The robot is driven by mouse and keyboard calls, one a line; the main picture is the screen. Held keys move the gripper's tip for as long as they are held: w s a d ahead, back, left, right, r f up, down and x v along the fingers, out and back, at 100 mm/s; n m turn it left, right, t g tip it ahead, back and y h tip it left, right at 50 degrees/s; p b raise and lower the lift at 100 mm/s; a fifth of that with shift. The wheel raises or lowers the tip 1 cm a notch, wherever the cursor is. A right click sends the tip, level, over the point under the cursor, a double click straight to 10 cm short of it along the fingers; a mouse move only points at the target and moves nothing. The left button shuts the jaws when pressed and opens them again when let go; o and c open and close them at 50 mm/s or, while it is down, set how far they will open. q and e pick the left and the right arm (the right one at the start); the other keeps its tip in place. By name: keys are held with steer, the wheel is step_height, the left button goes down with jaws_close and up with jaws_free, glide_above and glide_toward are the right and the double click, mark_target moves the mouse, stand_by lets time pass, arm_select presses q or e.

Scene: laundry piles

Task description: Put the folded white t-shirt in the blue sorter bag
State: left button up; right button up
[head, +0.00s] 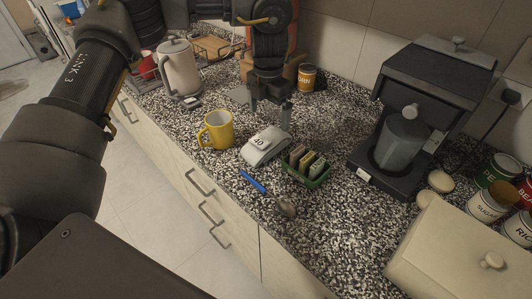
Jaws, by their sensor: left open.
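No folded white t-shirt is recognisable in the head view. A small blue item (70,8) shows at the far top left, cut by the edge; I cannot tell whether it is the blue sorter bag. My left gripper (270,108) points down over the speckled counter (335,225), open, with nothing seen between its fingers. It is behind a pale grey-white object marked 20 (264,146). My right gripper is not in view.
A yellow mug (217,131), a green packet tray (306,168) and a blue-handled spoon (262,188) are near the gripper. A kettle (178,68) stands left. A coffee machine (428,80), several cans and a cream box (455,250) stand right. Floor (150,215) is clear.

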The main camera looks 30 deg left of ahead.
mark_target(270, 134)
arm_select(q)
steer(key=shift+a+r, duration=0.15)
steer(key=f, duration=0.5)
steer(key=shift+w+d+f, duration=0.1)
steer(key=shift+d+f, duration=0.1)
steer(key=shift+f, duration=0.15)
steer(key=f, duration=0.1)
steer(key=f+p, duration=0.2)
steer(key=f, duration=0.1)
steer(key=shift+w, duration=0.25)
steer(key=shift+f, duration=0.55)
steer(key=c, duration=1.2)
steer(key=shift+r, duration=0.15)
steer(key=shift+c, duration=0.2)
